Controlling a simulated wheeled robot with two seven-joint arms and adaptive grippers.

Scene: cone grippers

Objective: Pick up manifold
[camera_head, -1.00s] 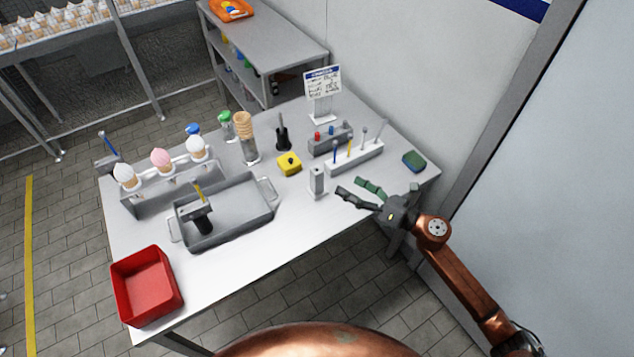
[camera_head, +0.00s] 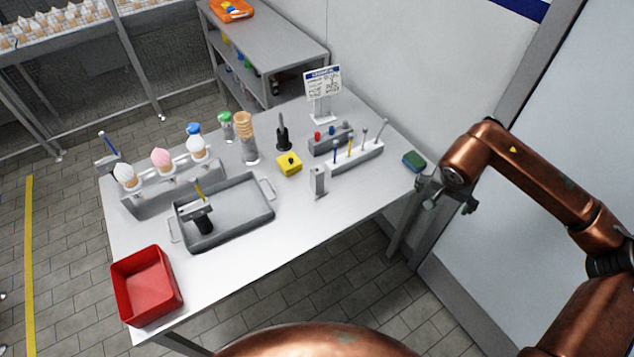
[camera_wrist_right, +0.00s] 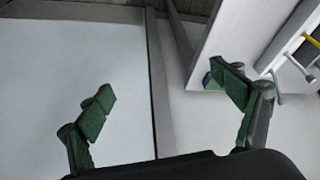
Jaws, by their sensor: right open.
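A grey block with red and blue knobs (camera_head: 329,139), which looks like the manifold, sits toward the back right of the white table. A rack holding upright tools (camera_head: 356,157) stands just in front of it and partly covers it. My right gripper (camera_head: 450,197) is past the table's right edge, apart from the block, and partly hidden by its own arm. In the right wrist view, its green-padded fingers (camera_wrist_right: 168,95) are spread apart with nothing between them. My left gripper is out of view.
A green and blue sponge (camera_head: 414,160) lies at the table's right corner, near my right gripper. A small grey dispenser (camera_head: 318,181), a yellow box (camera_head: 289,163), a grey tray (camera_head: 238,215) and a red bin (camera_head: 147,286) share the white table (camera_head: 270,260). A wall stands close on the right.

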